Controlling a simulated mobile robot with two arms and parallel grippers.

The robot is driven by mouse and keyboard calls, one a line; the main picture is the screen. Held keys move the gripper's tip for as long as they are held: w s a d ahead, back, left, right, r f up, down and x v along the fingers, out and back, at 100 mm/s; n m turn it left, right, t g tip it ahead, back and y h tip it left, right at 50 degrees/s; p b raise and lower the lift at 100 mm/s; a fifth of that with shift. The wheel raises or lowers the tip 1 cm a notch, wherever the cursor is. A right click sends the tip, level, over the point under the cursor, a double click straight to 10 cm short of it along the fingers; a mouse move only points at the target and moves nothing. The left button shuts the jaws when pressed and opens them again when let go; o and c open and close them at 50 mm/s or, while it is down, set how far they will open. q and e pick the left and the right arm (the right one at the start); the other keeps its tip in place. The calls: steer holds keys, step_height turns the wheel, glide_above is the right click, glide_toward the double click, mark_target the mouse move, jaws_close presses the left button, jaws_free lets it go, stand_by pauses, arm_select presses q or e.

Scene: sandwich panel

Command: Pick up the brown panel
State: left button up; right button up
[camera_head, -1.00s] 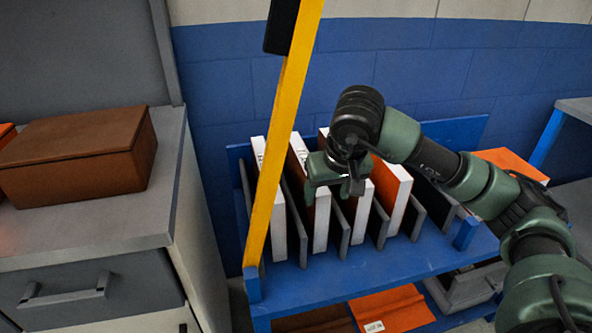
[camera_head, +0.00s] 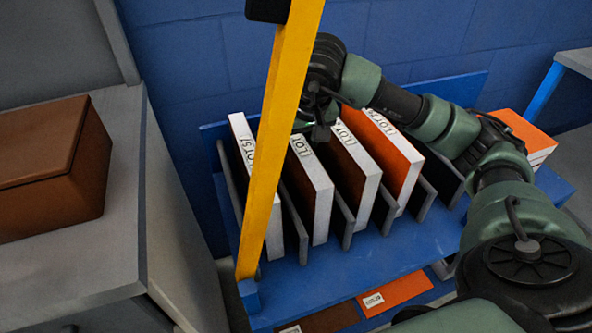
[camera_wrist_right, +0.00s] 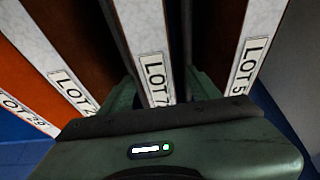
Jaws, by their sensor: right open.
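Several upright panels with white edges and lot labels stand in the slots of a blue rack (camera_head: 375,262). The second from the left is a brown panel (camera_head: 298,192), labelled LOT 7 in the wrist view (camera_wrist_right: 142,30). Brown panels also stand at far left (camera_head: 244,150) and third from left (camera_head: 345,172); the fourth is orange (camera_head: 392,150). My right gripper (camera_head: 318,128) is open above the rear of the LOT 7 panel. In the wrist view, its fingers (camera_wrist_right: 162,90) lie either side of that panel's edge. The yellow post partly hides the gripper and panels. My left gripper is not in view.
A yellow post (camera_head: 281,130) rises at the rack's front left corner. A grey cabinet (camera_head: 125,240) with a brown box (camera_head: 50,165) stands left. An orange-topped stack (camera_head: 520,130) lies right of the slots. Brown and orange panels (camera_head: 395,290) lie on the lower shelf.

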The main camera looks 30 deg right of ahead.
steer(key=x, duration=0.5)
steer(key=shift+w+d+r+b, duration=0.1)
steer(key=shift+w+d+b, duration=0.1)
steer(key=shift+b, duration=0.15)
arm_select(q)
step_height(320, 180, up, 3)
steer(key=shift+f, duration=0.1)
arm_select(e)
jaws_close()
steer(key=shift+r, duration=0.1)
stand_by(0.6)
